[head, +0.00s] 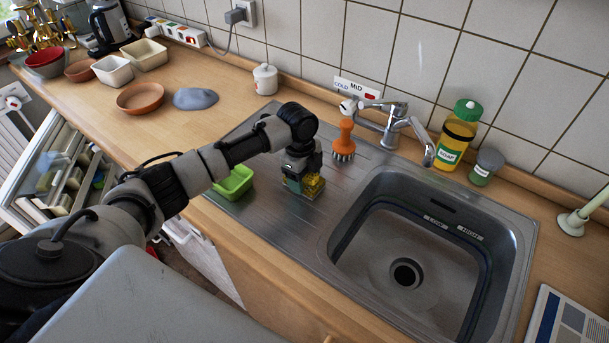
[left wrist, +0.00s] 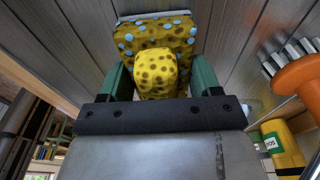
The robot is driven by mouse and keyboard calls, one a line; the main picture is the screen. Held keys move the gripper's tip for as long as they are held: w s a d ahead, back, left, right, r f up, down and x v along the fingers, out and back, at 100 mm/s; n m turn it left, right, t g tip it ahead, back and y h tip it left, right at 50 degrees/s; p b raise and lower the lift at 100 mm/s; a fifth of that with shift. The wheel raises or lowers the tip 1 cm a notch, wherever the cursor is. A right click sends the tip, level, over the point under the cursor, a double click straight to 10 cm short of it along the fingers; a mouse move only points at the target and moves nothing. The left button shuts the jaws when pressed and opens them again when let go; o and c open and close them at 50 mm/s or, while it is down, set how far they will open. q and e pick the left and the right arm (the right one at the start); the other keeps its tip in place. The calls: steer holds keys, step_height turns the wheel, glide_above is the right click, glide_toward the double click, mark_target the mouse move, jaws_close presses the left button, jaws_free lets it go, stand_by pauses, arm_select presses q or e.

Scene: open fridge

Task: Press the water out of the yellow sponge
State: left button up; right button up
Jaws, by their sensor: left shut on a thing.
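The yellow sponge (head: 312,187) is low over the ribbed steel drainboard, left of the sink basin. In the left wrist view the sponge (left wrist: 158,45) is yellow with brown pores and light blue spots, and part of it bulges toward the camera. My left gripper (head: 303,180) is shut on the sponge from above, with its green fingers on either side, as the left wrist view also shows (left wrist: 155,80). I cannot tell whether the sponge touches the drainboard. No water is visible coming from it. My right gripper is not in view.
The empty sink basin (head: 385,240) lies to the right, with the faucet (head: 395,125) behind. An orange brush (head: 344,140) stands close behind the gripper. A green tray (head: 233,183) is just left. A soap bottle (head: 456,138) stands by the wall.

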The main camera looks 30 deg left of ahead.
arm_select(q)
steer(key=shift+f, duration=0.2)
stand_by(0.3)
steer(key=shift+s+d+f, duration=0.1)
steer(key=shift+s+f, duration=0.15)
steer(key=shift+f, duration=0.05)
stand_by(1.4)
steer(key=shift+w+r+p, duration=0.2)
steer(key=shift+r+p, duration=0.85)
steer(key=shift+r, duration=0.1)
step_height(320, 180, up, 5)
steer(key=p, duration=0.5)
steer(key=shift+r, duration=0.15)
